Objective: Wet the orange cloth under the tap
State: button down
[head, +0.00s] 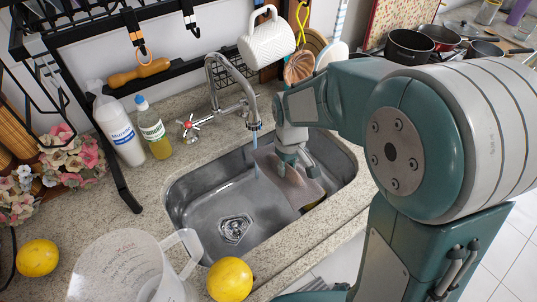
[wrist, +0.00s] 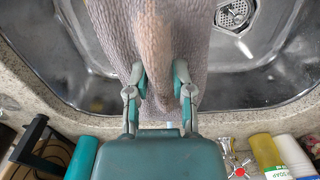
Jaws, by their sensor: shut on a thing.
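The cloth (head: 283,180) looks greyish-pink, not clearly orange, with a browner band down its middle in the wrist view (wrist: 155,30). It hangs inside the right part of the steel sink (head: 205,200). My gripper (head: 290,160) is shut on the cloth; in the wrist view the fingers (wrist: 160,78) pinch a gathered fold. The chrome tap (head: 217,80) arches over the sink, and a bluish stream (head: 256,165) falls from its spout close to the cloth's left edge. I cannot tell whether the stream touches it. The red-marked tap handle (head: 187,125) is left of the spout.
A black rack (head: 120,180) with hooks stands behind the sink, with a white mug (head: 266,38) above the tap. Two bottles (head: 122,132) (head: 153,130) stand left. A clear jug (head: 125,270) and a lemon (head: 230,279) are near the front edge. The sink's left half is clear.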

aim_at(295, 174)
jog(key=shift+s+d+r, duration=0.45)
jog(key=shift+s+r, duration=0.2)
jog(key=shift+r, duration=0.1)
jog(key=shift+s+d+r, duration=0.4)
jog(key=shift+s+r, duration=0.2)
jog(key=shift+r, duration=0.15)
